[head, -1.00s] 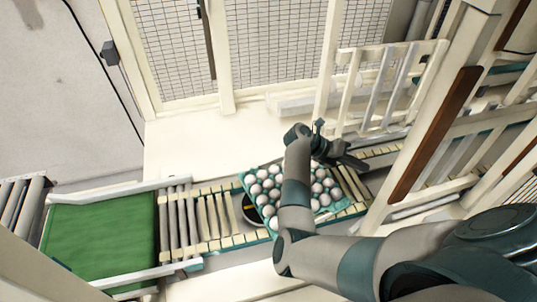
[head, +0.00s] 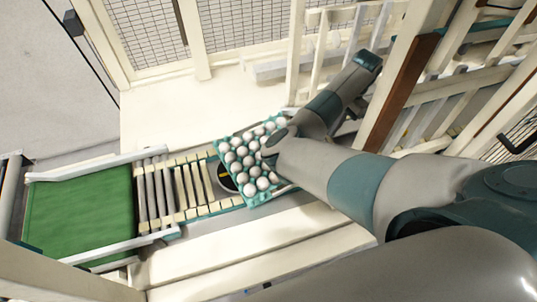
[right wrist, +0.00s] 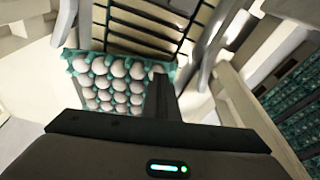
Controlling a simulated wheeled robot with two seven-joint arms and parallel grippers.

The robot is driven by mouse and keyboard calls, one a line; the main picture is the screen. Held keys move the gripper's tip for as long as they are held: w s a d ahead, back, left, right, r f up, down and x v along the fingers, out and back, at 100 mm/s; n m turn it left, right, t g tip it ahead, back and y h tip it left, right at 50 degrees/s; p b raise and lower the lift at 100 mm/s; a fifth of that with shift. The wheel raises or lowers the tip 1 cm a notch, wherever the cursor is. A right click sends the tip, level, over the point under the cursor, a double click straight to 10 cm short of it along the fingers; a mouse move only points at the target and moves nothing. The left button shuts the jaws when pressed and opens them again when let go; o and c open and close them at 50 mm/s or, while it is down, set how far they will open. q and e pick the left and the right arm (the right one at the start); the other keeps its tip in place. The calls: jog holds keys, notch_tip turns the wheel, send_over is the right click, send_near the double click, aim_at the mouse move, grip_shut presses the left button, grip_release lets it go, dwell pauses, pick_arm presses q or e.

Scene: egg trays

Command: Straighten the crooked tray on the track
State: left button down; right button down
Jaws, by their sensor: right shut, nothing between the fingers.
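The crooked tray is a teal egg tray (head: 262,200) filled with several white eggs, lying on the slatted track (head: 187,190). In the head view it sits turned at an angle to the track, and my right arm hides its right part. The tray also shows in the right wrist view (right wrist: 76,66), below the dark rails of the track. My right gripper (right wrist: 164,82) is shut and empty, its fingers showing in front of the tray's right part; whether they touch it I cannot tell. In the head view the right fingers are mostly hidden behind the arm. My left gripper is not in view.
A green belt (head: 80,210) with pale side rails lies left of the rollers (head: 152,193). A dark round disc (head: 228,178) shows beside the tray's left edge. Cream posts and a railing (head: 318,50) stand at the right back. A pale bare surface (head: 175,115) lies behind the track.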

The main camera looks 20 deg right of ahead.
jog(key=shift+f, duration=0.1)
jog(key=shift+d+f+b+x, duration=0.1)
jog(key=shift+d+b+x, duration=0.35)
jog(key=shift+b+x, duration=1.05)
jog(key=shift+d+f+b+x, duration=0.15)
jog(key=shift+d+b+x, duration=0.35)
jog(key=shift+x, duration=1.9)
jog(key=shift+d+f+b+x, duration=0.1)
jog(key=shift+d+b+x, duration=0.35)
jog(key=shift+b+x, duration=1)
